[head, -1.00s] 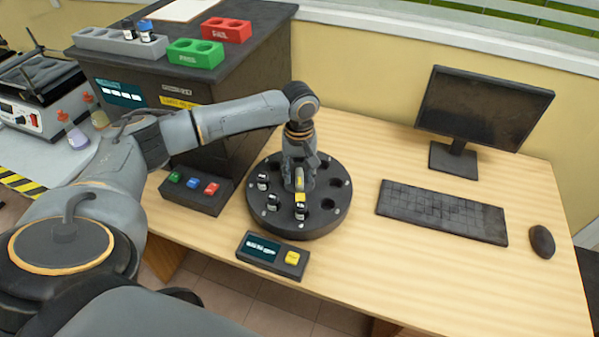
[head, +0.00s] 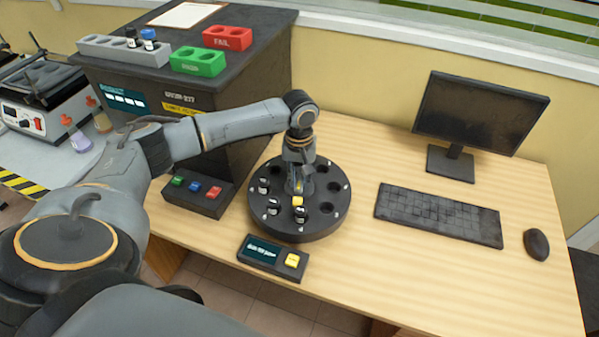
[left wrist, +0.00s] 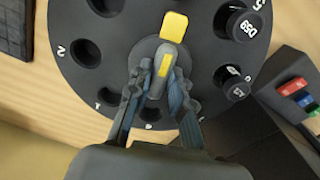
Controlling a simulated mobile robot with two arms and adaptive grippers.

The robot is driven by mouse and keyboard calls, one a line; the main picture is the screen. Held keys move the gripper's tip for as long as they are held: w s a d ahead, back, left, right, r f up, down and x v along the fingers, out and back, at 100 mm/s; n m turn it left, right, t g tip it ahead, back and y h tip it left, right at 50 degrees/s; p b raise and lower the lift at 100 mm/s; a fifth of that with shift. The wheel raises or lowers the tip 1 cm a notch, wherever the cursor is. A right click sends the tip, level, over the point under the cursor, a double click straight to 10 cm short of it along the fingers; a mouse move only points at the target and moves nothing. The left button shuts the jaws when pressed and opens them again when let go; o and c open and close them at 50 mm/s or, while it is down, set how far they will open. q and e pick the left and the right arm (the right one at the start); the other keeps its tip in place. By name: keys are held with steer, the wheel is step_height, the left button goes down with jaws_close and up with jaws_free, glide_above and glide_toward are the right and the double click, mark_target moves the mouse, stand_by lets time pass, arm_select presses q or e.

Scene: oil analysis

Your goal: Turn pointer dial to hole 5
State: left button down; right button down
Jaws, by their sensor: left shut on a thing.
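In the left wrist view the plate (left wrist: 85,20) shows a "2" and a "1" beside empty holes, and two vials (left wrist: 243,25) on the right. My left gripper (left wrist: 160,82) has its fingers on both sides of the grey pointer handle (left wrist: 156,86) and is shut on it. It comes down from above at the plate's centre (head: 297,186). My right gripper is not in view.
A small box with a screen and yellow button (head: 272,258) sits in front of the plate. A three-button box (head: 199,195) is to its left. The keyboard (head: 438,216), mouse (head: 536,244) and monitor (head: 482,115) stand to the right.

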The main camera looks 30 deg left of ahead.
arm_select(q)
steer(key=m+p, duration=0.1)
steer(key=p, duration=0.1)
steer(key=m+p, duration=0.2)
steer(key=shift+r, duration=0.25)
steer(key=m+p, duration=0.2)
steer(key=shift+f+m, duration=0.1)
steer(key=shift+m, duration=0.2)
steer(key=shift+f+m+p, duration=0.1)
steer(key=shift+m+p, duration=0.55)
steer(key=shift+m, duration=0.15)
steer(key=c, duration=1.2)
jaws_free()
